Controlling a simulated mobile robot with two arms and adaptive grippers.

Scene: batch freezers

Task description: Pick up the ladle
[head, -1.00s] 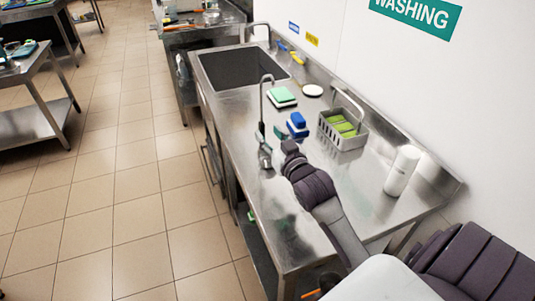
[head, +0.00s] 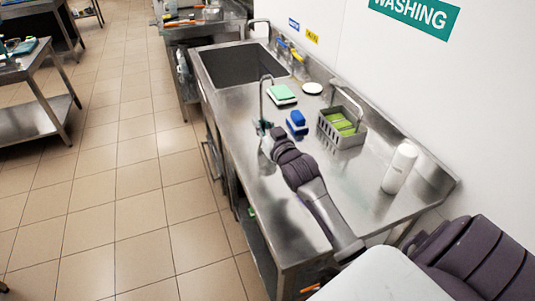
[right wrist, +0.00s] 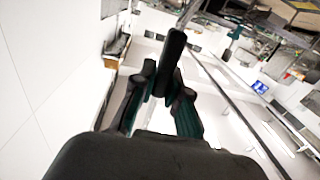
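The ladle (head: 262,98) is a thin metal rod with a hooked top in the head view. It shows at the front side of the steel counter, short of the sink. My right gripper (head: 264,130) is at the lower part of its handle, with the hook rising above the fingers. The ladle's bowl is largely hidden behind my gripper and wrist. My left gripper is not in view.
On the steel counter (head: 340,195) are a green-and-white sponge (head: 281,94), a blue brush (head: 297,122), a grey basket (head: 345,137) with green sponges, and a white bottle (head: 399,168). The sink (head: 243,64) lies beyond.

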